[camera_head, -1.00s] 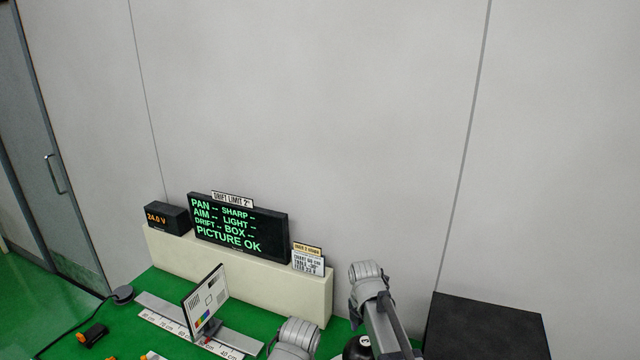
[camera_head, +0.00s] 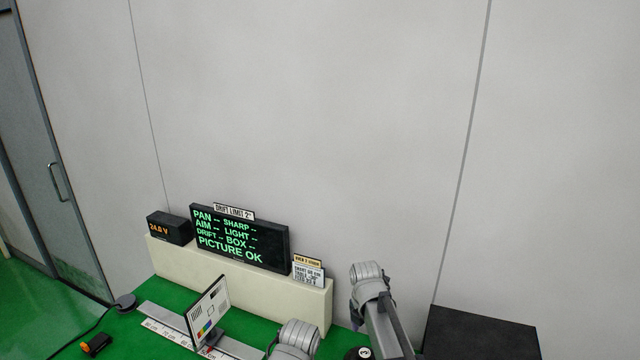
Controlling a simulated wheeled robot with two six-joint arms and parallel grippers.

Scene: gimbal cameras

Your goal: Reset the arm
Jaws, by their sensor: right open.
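My right arm (camera_head: 390,325) rises from the bottom edge, right of centre, with a rounded grey joint at its top. A small dark part of my right gripper (camera_head: 356,315) shows beside the link; its fingertips are hard to make out, and nothing is seen held. A second rounded grey joint (camera_head: 297,338), of my left arm, shows at the bottom edge left of it. My left gripper is out of view.
A green table (camera_head: 125,338) carries a cream block (camera_head: 225,277) with a display (camera_head: 240,238), a 24.0 V box (camera_head: 169,228) and small signs (camera_head: 308,270). A test chart (camera_head: 207,311) stands on a ruler (camera_head: 160,325). A black box (camera_head: 480,335) is at right. The wall above is clear.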

